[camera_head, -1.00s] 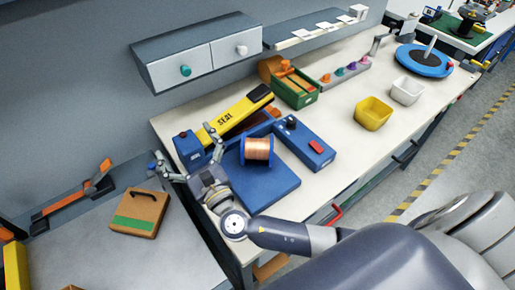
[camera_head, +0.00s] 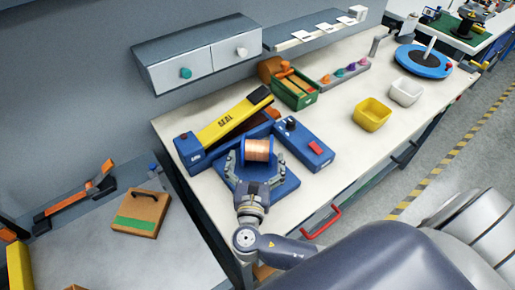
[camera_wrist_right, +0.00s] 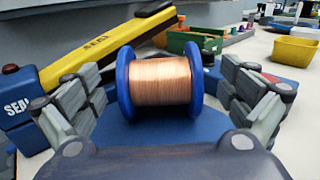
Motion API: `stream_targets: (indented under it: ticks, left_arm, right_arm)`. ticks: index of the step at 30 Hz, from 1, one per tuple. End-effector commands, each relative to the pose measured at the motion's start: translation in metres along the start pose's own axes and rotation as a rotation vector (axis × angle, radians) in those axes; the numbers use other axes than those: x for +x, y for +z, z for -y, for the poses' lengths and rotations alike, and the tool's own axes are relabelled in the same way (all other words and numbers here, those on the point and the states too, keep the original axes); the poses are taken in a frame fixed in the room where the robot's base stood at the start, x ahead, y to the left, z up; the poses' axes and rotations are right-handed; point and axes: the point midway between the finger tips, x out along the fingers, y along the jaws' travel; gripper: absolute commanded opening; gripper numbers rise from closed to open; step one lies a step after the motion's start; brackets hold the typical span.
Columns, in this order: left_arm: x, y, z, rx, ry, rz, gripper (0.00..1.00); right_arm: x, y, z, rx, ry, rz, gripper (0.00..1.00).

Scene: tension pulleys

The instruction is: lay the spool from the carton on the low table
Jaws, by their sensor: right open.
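A spool of copper wire with blue flanges (camera_head: 257,149) lies on its side on a blue platform (camera_head: 281,189) on the white bench; it also shows in the middle of the right wrist view (camera_wrist_right: 160,82). My right gripper (camera_head: 255,158) is open, with one finger on each side of the spool. In the right wrist view, gaps show between the fingers and the flanges. No open carton holding a spool shows; a flat brown box with a green stripe and black handle (camera_head: 141,213) lies on the grey surface (camera_head: 188,250) at left, lower than the bench. My left gripper is not in view.
A yellow sealer arm (camera_head: 232,118) is just behind the spool, and a blue box with a red button (camera_head: 305,145) stands to its right. Yellow (camera_head: 372,114) and white (camera_head: 406,91) bins stand farther right. The grey surface has free room around the brown box.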

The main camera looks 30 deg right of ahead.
Motion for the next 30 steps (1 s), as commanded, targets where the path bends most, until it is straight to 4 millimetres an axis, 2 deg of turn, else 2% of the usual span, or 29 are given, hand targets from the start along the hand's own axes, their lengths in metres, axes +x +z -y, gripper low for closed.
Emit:
stream_targets:
  ticks: [6,10,19,20,27,29,30]
  left_arm:
    - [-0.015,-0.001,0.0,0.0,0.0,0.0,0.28]
    - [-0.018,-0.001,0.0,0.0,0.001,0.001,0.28]
    - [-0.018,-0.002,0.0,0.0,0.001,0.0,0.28]
    - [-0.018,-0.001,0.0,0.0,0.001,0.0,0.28]
    - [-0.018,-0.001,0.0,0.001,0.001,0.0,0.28]
    - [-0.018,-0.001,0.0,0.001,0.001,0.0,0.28]
    - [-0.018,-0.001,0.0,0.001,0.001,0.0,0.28]
  right_arm:
    - [0.029,0.003,-0.001,-0.003,-0.001,0.003,0.98]
    - [0.046,0.001,-0.001,-0.002,-0.001,0.002,0.98]
    - [0.052,-0.002,-0.001,-0.001,0.001,0.0,0.98]
    - [0.052,-0.002,-0.001,-0.001,0.001,0.0,0.96]
    - [0.052,-0.002,-0.001,-0.001,0.0,0.0,0.42]
    - [0.052,-0.002,-0.001,-0.001,0.0,0.0,0.28]
    - [0.053,0.001,-0.001,0.001,0.0,0.005,0.27]
